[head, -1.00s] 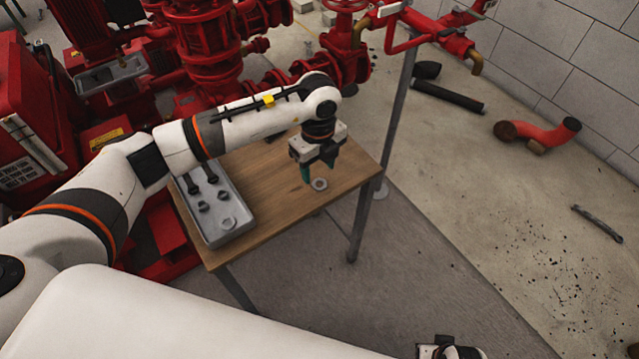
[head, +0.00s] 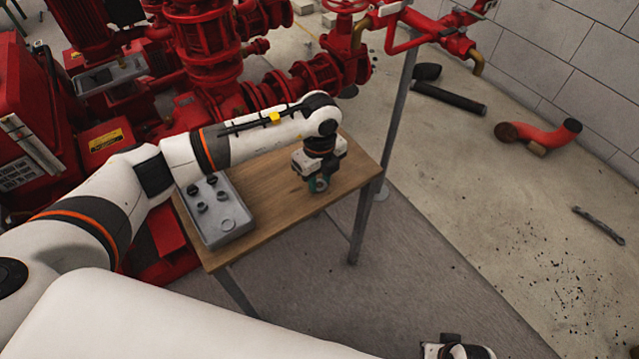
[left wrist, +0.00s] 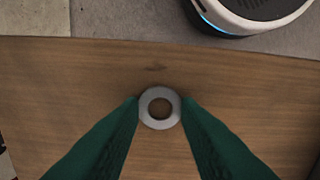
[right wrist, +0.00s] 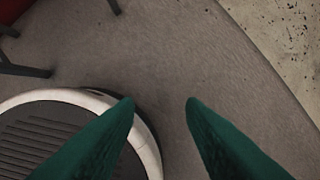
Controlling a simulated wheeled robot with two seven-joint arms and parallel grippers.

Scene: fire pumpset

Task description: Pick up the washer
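The grey washer (head: 321,185) is a flat ring at the right part of the wooden table (head: 270,222). In the left wrist view the washer (left wrist: 146,118) sits between my left gripper's (left wrist: 160,102) green fingertips, and both touch its outer edge. In the head view my left gripper (head: 318,184) points down at the table top and partly covers the washer. I cannot tell any gap between washer and wood. My right gripper (right wrist: 160,101) is open and empty, above the floor and away from the table.
A grey tray (head: 238,234) with several dark bolts or nuts and a ring-shaped part stands at the table's left. Red pumps and pipes (head: 205,50) stand behind the table. A grey post (head: 400,95) rises by its right edge.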

